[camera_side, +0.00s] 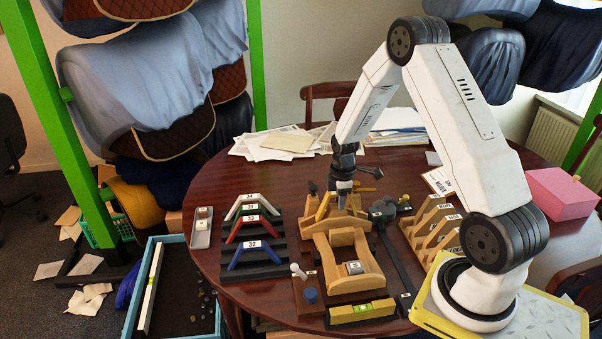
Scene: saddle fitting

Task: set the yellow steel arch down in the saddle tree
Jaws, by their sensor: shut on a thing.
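My gripper (342,198) points down over the far end of the wooden saddle tree (352,282), near the middle of the table. It is shut on the yellow steel arch. One sloping yellow leg of the arch (323,207) shows to the left of the fingers. The fingers hide most of the rest of the arch. The arch is at or just above the tree's far end; I cannot tell whether it touches the wood.
A dark stepped rack left of the tree holds white, green, red (252,228) and blue (256,254) arches. Wooden pieces (437,230) stand at right. A yellow level (362,311) lies in front. Papers (280,143) and a pink box (560,193) are farther off.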

